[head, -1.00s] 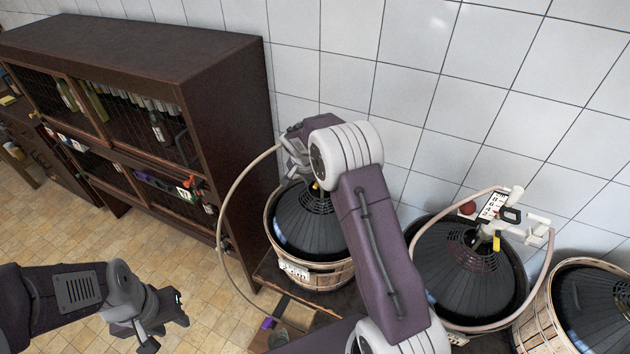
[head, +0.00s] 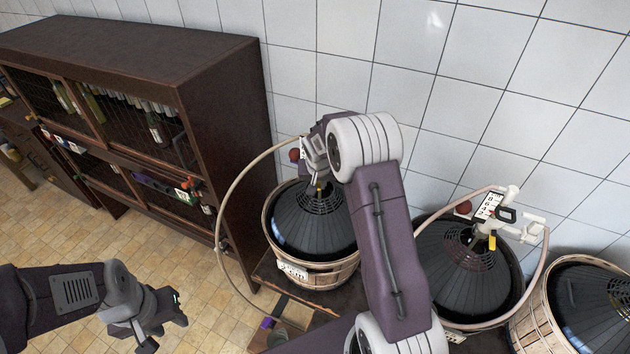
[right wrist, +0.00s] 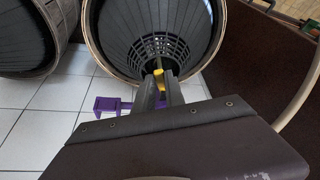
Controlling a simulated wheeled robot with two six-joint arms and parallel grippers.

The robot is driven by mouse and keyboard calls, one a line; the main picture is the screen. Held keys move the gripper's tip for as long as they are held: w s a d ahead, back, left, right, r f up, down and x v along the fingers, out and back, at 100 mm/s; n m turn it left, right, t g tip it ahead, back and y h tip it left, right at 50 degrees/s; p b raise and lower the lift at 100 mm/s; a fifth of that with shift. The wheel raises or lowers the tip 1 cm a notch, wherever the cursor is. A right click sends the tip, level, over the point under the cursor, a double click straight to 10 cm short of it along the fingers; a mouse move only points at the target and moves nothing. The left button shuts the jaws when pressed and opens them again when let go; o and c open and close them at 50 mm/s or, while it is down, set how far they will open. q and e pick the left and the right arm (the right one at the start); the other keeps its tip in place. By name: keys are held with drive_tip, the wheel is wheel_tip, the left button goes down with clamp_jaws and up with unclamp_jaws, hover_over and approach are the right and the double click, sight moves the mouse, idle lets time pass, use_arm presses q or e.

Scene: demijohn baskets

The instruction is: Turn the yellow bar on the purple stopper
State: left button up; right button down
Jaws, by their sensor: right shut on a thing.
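My right gripper (right wrist: 160,92) is shut on the yellow bar (right wrist: 159,79), which shows between its fingertips above the demijohn's dark slotted cap (right wrist: 178,42). A purple part (right wrist: 112,104) shows left of the fingers; the fingers hide the rest of the stopper. In the head view the yellow bar (head: 319,188) is a small spot at the neck of the left demijohn (head: 312,225) in its wooden basket, below my right gripper, whose wrist covers much of it. My left gripper (head: 168,312) is open and empty, low at the left, away from the baskets.
A pale hose (head: 232,190) arcs from the left demijohn's top down beside the dark cabinet (head: 215,90). A second demijohn (head: 465,275) with white fittings and another yellow bar (head: 492,243) stands at right, beside a third basket (head: 575,310). The tiled wall is close behind.

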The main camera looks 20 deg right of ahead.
drive_tip(key=shift+s+d+n+y+b, duration=0.1)
drive_tip(key=shift+d+n+y+b, duration=0.4)
drive_tip(key=shift+n+b, duration=0.6)
drive_tip(key=shift+w+d+n+y+b, duration=0.1)
drive_tip(key=shift+d+n+y+b, duration=0.45)
drive_tip(key=shift+n, duration=0.95)
drive_tip(key=shift+s+d+n+y+b, duration=0.1)
drive_tip(key=shift+d+n+y+b, duration=0.35)
drive_tip(key=shift+n+b, duration=0.65)
drive_tip(key=c, duration=1.4)
unclamp_jaws()
drive_tip(key=a+b+v, duration=0.1)
drive_tip(key=v, duration=0.8)
drive_tip(key=shift+d+b, duration=0.4)
drive_tip(key=shift+d, duration=0.1)
